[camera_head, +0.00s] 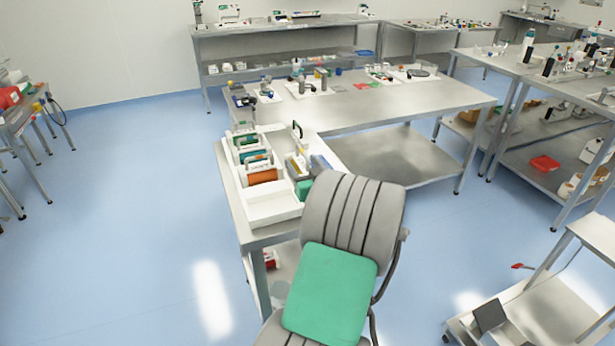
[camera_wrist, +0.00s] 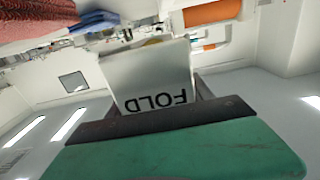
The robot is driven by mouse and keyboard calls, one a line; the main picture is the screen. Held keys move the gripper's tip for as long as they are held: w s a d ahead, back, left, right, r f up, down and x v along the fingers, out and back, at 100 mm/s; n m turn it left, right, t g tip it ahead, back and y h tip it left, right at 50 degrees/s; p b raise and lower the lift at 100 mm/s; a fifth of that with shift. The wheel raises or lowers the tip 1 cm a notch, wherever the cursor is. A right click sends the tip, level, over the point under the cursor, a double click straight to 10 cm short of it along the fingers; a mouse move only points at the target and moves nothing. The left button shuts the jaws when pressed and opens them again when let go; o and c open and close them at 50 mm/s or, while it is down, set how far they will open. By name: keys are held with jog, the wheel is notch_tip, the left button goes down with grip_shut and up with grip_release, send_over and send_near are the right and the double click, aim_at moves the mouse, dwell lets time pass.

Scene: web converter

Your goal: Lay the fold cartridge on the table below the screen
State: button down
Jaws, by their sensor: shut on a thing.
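The fold cartridge (camera_wrist: 150,78) is a pale grey block with "FOLD" upside down on its face in the wrist view. My gripper (camera_wrist: 192,90) is shut on it, with dark fingers behind and beside the block. In the head view my grey and green arm fills the lower middle, and the gripper and cartridge cannot be made out. A steel table (camera_head: 400,105) stands beyond the arm, with bare top at its middle and right. I cannot pick out the screen in either view.
A white tray (camera_head: 270,208) with green, teal and orange cartridges (camera_head: 262,177) sits on the near table end, just left of my arm. Small devices line the table's back edge. A cart (camera_head: 545,310) stands at lower right. Blue floor is free on the left.

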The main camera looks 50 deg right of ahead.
jog(key=shift+d+f, duration=0.8)
jog(key=shift+f, duration=0.05)
jog(key=f, duration=0.3)
jog(key=shift+d+f+p, duration=0.15)
jog(key=shift+d+p, duration=0.2)
jog(key=shift+f, duration=0.25)
jog(key=shift+f+b, duration=0.25)
jog(key=shift+b, duration=0.05)
jog(key=shift+c, duration=2)
grip_release()
